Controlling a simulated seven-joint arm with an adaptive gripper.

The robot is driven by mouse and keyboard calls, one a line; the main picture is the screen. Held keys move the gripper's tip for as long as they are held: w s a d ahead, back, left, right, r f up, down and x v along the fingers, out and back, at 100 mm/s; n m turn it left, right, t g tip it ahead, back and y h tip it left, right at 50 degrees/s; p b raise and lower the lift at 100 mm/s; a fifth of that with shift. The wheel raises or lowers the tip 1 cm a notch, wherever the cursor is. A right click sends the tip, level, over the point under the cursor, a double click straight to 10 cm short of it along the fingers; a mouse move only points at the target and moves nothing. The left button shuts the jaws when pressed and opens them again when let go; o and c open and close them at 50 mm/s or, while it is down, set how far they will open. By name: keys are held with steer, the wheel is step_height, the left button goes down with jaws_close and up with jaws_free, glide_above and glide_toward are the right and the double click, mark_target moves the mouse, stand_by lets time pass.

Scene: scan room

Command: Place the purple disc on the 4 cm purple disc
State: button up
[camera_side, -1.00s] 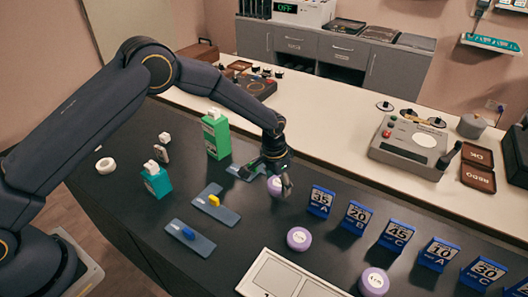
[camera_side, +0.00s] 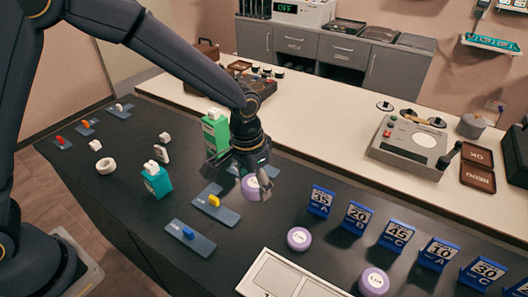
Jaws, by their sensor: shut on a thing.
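My gripper (camera_side: 240,174) is shut on a purple disc (camera_side: 248,187), held on edge above the dark table with its pale labelled face turned to the right. Two more purple discs lie flat on the table, lower right of it. One disc (camera_side: 299,239) is nearer to my gripper. The other disc (camera_side: 374,281) is near the bottom edge of the picture. Both have pale labels on top, too small to read surely, so I cannot tell which is the 4 cm one. The held disc is apart from both.
Blue numbered stands (camera_side: 321,202) form a row at the right. A white tray (camera_side: 290,278) lies at the front. A green carton (camera_side: 216,130) is close behind my gripper, and a teal bottle (camera_side: 157,180) stands left. Blue plates with coloured clips (camera_side: 190,238) lie in front.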

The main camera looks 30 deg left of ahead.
steer(key=s+d+r+m, duration=0.15)
steer(key=s+d, duration=0.35)
steer(key=d, duration=0.6)
steer(key=s+d+r+m, duration=0.1)
steer(key=s+d+m, duration=0.25)
steer(key=d, duration=0.75)
glide_above(377, 280)
steer(key=s+a, duration=0.1)
steer(key=shift+n+h, duration=0.3)
steer(key=shift+n, duration=0.1)
steer(key=f, duration=0.8)
steer(key=shift+s+a+f, duration=0.2)
steer(key=shift+f, duration=0.15)
steer(key=shift+w+d+f, duration=0.5)
steer(key=shift+f, duration=1.8)
steer(key=shift+f, duration=0.1)
steer(key=o, duration=1.2)
steer(key=shift+c, duration=0.2)
